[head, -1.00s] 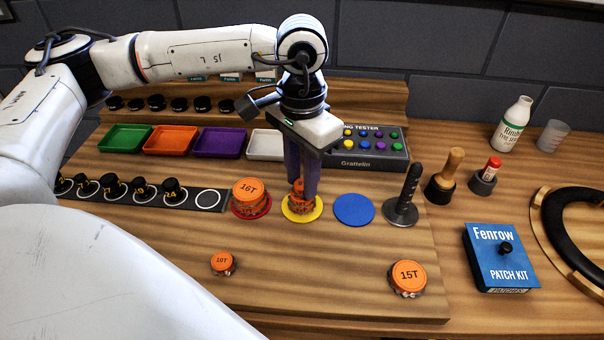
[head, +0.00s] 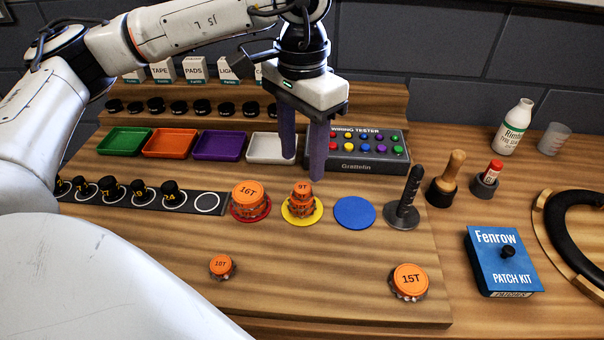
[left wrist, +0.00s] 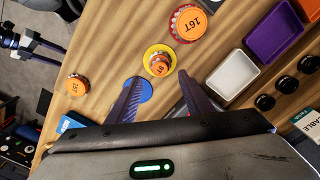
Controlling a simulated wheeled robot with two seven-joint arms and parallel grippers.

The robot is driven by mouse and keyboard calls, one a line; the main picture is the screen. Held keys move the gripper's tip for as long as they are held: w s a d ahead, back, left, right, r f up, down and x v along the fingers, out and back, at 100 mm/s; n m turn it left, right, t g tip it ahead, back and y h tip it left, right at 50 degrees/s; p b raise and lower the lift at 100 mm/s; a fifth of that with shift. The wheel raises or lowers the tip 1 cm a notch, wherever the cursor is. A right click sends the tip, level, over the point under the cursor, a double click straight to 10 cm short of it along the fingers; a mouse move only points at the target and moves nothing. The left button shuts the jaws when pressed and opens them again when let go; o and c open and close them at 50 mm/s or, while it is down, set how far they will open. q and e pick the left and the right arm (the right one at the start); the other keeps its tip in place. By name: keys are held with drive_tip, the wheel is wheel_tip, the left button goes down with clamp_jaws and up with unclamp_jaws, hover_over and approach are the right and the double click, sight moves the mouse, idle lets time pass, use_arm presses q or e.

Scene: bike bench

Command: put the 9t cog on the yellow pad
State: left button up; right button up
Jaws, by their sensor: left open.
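The 9T cog (head: 303,188), a small orange-topped piece, sits at the top of a short orange stack on the yellow pad (head: 287,213). Its lower part merges with what looks like a wider orange piece under it. In the left wrist view the 9T cog (left wrist: 159,65) lies inside the rim of the yellow pad (left wrist: 147,53). My left gripper (head: 302,167) is open and empty, above and apart from the cog. Its spread fingers (left wrist: 159,77) also show in the left wrist view. A dark two-pronged shape at that view's upper left may be my right gripper; its jaws are unclear.
The 16T cog (head: 248,192) sits on a red pad, left of the yellow one. A blue pad (head: 354,212) is bare, with an upright black post (head: 407,195) beside it. The 10T cog (head: 221,267) and 15T cog (head: 409,280) lie at the front, with clear wood between.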

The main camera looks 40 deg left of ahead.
use_arm(q)
wheel_tip(320, 180, up, 6)
idle(0.7)
